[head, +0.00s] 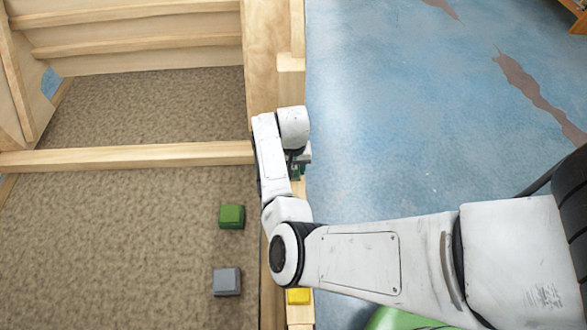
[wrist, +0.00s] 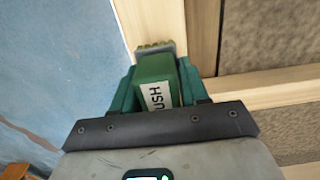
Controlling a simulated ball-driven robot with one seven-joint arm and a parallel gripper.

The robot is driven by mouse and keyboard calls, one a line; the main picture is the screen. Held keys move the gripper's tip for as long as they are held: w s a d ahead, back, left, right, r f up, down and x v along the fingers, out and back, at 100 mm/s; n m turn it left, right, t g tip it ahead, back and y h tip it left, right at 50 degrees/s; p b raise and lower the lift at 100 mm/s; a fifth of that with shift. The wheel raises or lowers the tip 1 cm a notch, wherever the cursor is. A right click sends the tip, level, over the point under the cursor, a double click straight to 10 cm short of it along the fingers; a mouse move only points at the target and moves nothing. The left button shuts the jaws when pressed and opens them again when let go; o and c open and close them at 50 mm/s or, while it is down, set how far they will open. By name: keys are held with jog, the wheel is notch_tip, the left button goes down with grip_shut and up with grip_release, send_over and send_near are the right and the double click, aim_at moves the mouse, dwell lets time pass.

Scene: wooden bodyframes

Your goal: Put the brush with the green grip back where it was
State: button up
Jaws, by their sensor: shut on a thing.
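In the wrist view my gripper (wrist: 157,82) has its teal fingers shut on the sides of a green brush grip (wrist: 154,70) with a white label ending in "USH". The brush's grey-green end (wrist: 155,47) shows past the fingertips, over the pale wooden rail (wrist: 150,18). I cannot tell whether it touches the rail. A little green shows there, but I cannot tell brush from fingers.
A green block (head: 231,216) and a grey block (head: 227,281) sit on the brown floor panel (head: 120,250). A yellow block (head: 299,296) is on the rail below my arm. A wooden crossbeam (head: 130,156) runs left. Blue floor (head: 400,110) is open on the right.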

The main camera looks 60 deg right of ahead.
jog(key=shift+f, duration=0.45)
jog(key=o, duration=1)
jog(key=shift+f, duration=0.15)
